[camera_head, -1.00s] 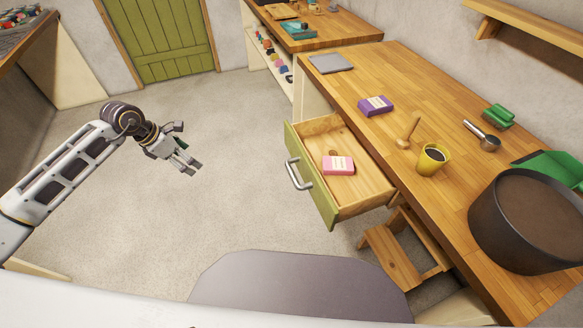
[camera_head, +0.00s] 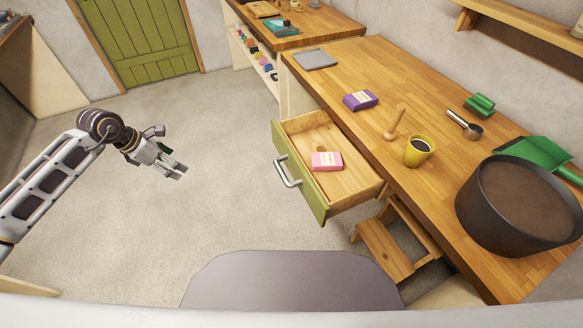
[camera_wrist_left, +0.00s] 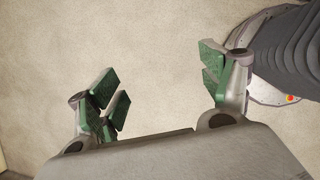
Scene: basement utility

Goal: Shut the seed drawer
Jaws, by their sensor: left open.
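The seed drawer (camera_head: 303,200) stands pulled out from under the wooden workbench, with a green front and a silver bar handle (camera_head: 287,170). A pink seed packet (camera_head: 326,161) lies inside it. My left gripper (camera_head: 172,165) is open and empty above the floor, to the left of the drawer front and apart from the handle. In the left wrist view its green-padded fingers (camera_wrist_left: 160,95) are spread with only floor between them. My right gripper is not in view.
On the workbench (camera_head: 345,75) are a purple packet (camera_head: 360,100), a wooden dibber (camera_head: 395,123), a yellow pot (camera_head: 418,151), a metal scoop (camera_head: 466,126) and a large dark tub (camera_head: 515,210). A wooden step stool (camera_head: 385,250) stands below the drawer. The floor left of the drawer is clear.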

